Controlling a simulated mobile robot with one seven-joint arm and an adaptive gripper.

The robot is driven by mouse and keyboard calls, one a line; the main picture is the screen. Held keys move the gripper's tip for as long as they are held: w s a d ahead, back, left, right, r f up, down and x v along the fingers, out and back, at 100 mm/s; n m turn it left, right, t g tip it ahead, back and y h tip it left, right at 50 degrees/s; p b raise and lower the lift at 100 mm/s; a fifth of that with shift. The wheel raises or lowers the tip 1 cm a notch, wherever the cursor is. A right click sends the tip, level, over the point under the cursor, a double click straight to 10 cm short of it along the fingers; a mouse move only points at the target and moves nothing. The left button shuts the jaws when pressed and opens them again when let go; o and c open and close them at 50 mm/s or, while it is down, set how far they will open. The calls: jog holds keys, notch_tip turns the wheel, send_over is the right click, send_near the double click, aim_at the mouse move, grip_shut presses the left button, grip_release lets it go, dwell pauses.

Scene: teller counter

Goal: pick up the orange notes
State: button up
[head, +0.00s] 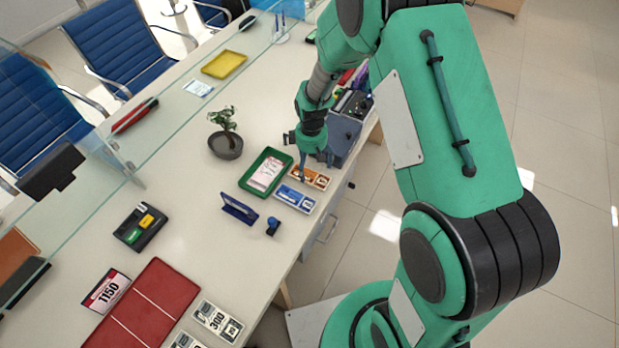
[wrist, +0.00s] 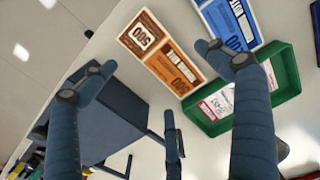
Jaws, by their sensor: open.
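The orange notes (head: 318,181) lie flat on the counter near its right edge, between the green tray and a grey-blue box. In the wrist view the orange notes (wrist: 160,52) show as a brown-and-orange bundle marked 500, beyond my fingertips. My gripper (head: 304,168) points down just above the orange notes and partly covers them in the head view. In the wrist view my gripper (wrist: 160,66) is open, with its fingers spread to either side of the bundle and nothing between them. I cannot tell the exact height of the fingertips above the notes.
Blue notes (head: 295,198) lie close beside the orange ones. The green tray (wrist: 276,62) holds a pale slip. The grey-blue box (wrist: 117,118) stands on the other side. A potted plant (head: 225,143) and a blue stand (head: 239,209) are nearby.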

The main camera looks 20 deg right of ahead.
aim_at(311, 173)
jog(key=shift+f+b, duration=0.4)
jog(key=shift+f, duration=1.55)
jog(key=c, duration=1.3)
